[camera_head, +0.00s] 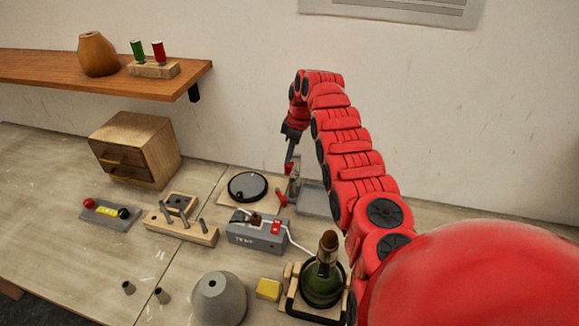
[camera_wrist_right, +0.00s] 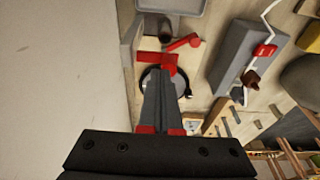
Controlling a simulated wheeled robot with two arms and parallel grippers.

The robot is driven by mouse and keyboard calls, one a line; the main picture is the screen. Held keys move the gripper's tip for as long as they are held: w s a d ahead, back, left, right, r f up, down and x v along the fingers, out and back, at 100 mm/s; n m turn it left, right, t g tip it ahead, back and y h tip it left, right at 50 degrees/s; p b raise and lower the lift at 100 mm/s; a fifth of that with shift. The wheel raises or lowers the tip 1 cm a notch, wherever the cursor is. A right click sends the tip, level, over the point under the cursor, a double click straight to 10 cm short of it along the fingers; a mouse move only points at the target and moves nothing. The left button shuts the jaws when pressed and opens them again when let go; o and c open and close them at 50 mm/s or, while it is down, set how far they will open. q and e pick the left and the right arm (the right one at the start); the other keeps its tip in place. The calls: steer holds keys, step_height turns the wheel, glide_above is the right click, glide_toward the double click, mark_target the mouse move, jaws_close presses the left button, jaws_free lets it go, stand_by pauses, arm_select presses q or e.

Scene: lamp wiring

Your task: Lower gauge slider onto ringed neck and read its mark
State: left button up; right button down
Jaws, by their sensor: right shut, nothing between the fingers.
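The red block is beside a pale upright plate (camera_wrist_right: 128,45). A dark short cylinder (camera_wrist_right: 166,31) stands close by; I cannot tell whether it is the ringed neck. No gauge mark is readable. My left gripper is out of view.
A black disc (camera_head: 247,186) on a board, a red lever (camera_wrist_right: 184,42) and a grey tray (camera_head: 315,202) are close to the gripper. The grey switch box (camera_head: 256,236) with a white cable and a green bottle (camera_head: 322,284) in a holder are nearer. A wooden drawer box (camera_head: 134,148) stands left.

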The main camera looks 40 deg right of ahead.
steer(key=shift+f+b, duration=1.2)
steer(key=shift+f, duration=0.75)
steer(key=shift+r, duration=0.15)
stand_by(0.4)
steer(key=shift+r, duration=2.4)
